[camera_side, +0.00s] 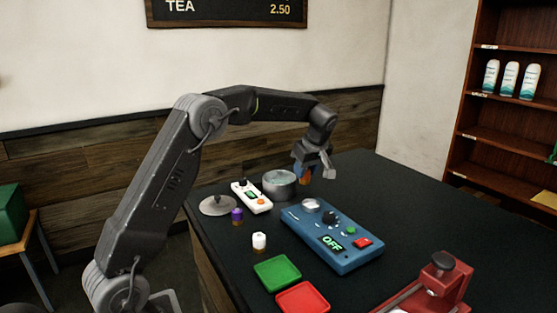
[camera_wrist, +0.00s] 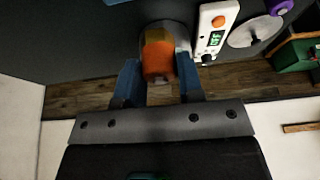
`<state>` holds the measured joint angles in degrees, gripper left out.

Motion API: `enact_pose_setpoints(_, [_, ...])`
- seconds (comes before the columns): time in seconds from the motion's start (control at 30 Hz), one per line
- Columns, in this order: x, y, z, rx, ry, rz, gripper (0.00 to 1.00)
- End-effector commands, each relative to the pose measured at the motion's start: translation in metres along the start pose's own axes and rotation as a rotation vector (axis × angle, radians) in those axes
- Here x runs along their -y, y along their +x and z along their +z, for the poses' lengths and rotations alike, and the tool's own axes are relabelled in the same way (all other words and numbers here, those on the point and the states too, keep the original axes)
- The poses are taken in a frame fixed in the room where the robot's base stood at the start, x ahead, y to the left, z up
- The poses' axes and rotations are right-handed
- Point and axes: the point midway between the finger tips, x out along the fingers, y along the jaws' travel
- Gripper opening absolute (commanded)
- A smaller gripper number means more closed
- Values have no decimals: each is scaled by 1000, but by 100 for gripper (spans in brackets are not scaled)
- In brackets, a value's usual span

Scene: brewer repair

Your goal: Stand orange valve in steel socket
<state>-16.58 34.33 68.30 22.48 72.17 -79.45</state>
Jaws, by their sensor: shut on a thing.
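The orange valve (camera_side: 306,175) is between the jaws of my gripper (camera_side: 308,172), which is shut on it above the dark counter. In the wrist view the valve (camera_wrist: 158,58) is an orange cylinder with a yellowish side, held between two blue fingers (camera_wrist: 158,76). The valve's lower end is partly hidden by the fingers in the side view.
A steel pan (camera_side: 280,184) stands just left of my gripper. A white device (camera_side: 251,196), a grey disc (camera_side: 218,206), a purple cap (camera_side: 237,215) and a white cap (camera_side: 259,241) are farther left. Green (camera_side: 277,273) and red (camera_side: 302,298) trays and a red press (camera_side: 440,285) are nearer.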

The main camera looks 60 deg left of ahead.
Motion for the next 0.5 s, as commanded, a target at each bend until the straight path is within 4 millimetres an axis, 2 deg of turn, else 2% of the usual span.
enact_pose_setpoints(0.03, [-3, -4, 11, -2, 3, 1, 7])
enact_pose_setpoints(0.1, [-5, -8, 20, -4, 0, 1, 7])
enact_pose_setpoints(0.2, [-6, -9, 26, -5, -2, 0, 7])
enact_pose_setpoints(0.5, [-6, 13, 36, -5, -2, -1, 7])
